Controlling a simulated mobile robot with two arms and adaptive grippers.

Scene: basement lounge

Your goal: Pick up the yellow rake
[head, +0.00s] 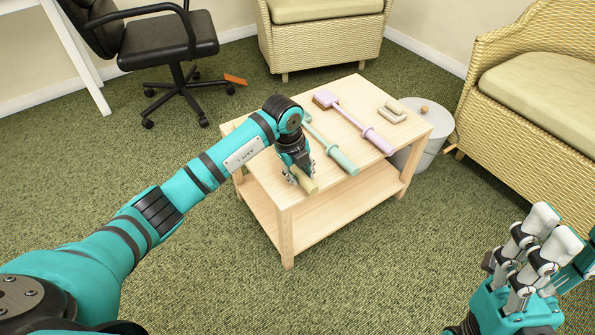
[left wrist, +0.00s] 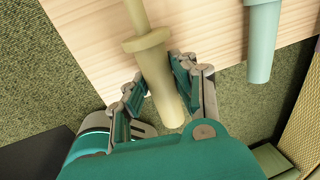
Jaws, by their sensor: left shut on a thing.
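The yellow rake shows as a pale yellow handle (head: 310,187) at the front edge of the wooden table (head: 285,215). In the left wrist view the handle (left wrist: 165,95), with a thicker collar, runs between my fingers, and its shaft goes on over the tabletop. My left gripper (head: 301,178) is shut on this handle; its fingers (left wrist: 156,80) lie on both sides of it. The rake's head is hidden behind my arm in the head view. My right gripper (head: 545,235) is at the lower right, empty, fingers apart, away from the table.
A mint-green tool (head: 338,156) lies just right of the rake. A purple tool (head: 352,121) and beige pieces (head: 393,111) lie farther right. A grey round container (head: 432,130) stands beside the table. An office chair (head: 168,45) and wicker seats (head: 540,100) stand around.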

